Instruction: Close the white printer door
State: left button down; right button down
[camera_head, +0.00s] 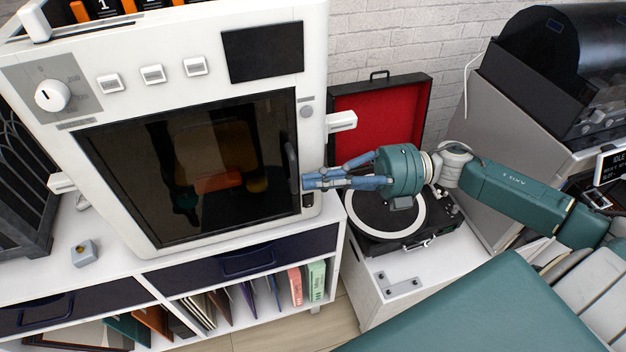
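The white printer (180,24) stands on a white shelf unit at the left. Its door (190,170) has a large dark glass pane and a dark upright handle (291,168) at its right edge. The door looks flush or nearly flush with the front; I cannot tell if a small gap remains. My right gripper (312,181) reaches in from the right with blue fingers close together. Its tips are at the door's right edge, just right of the handle; I cannot tell if they touch. I see nothing held between them. My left gripper is out of view.
A record player (387,215) with an open red-lined lid (375,125) stands below and behind my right gripper. A grey machine with a black hood (565,60) is at the right. A small grey block (84,254) lies on the shelf unit's top, left of the printer.

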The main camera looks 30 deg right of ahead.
jog(key=v, duration=1.1)
jog(key=shift+d, duration=0.15)
jog(key=shift+s, duration=0.1)
